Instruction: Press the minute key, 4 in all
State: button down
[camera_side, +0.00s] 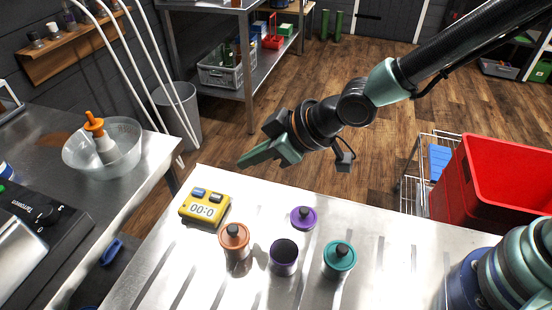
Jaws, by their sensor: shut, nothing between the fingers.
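A yellow timer (205,208) lies on the metal table near its far left corner. Its display reads 00:0 as far as I can make out, and two keys, blue and dark, sit on its upper edge. Which key is the minute key is too small to tell. My gripper (243,163) is shut and empty, with its green fingers pointing left. It is in the air above and to the right of the timer, apart from it.
An orange canister (235,240), an open purple canister (284,257), a purple lid (303,217) and a teal canister (340,258) stand right of the timer. A red bin (495,180) is at the right. A bowl (102,150) sits on the left counter.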

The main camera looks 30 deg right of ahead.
jog(key=shift+w+f, duration=0.1)
send_over(212, 195)
jog(key=s+d, duration=0.2)
jog(key=f, duration=0.6)
jog(key=shift+s+f, duration=0.2)
jog(key=shift+f, duration=0.2)
notch_tip(212, 195, down, 2)
jog(key=shift+w+f, duration=0.1)
jog(key=shift+f, duration=0.95)
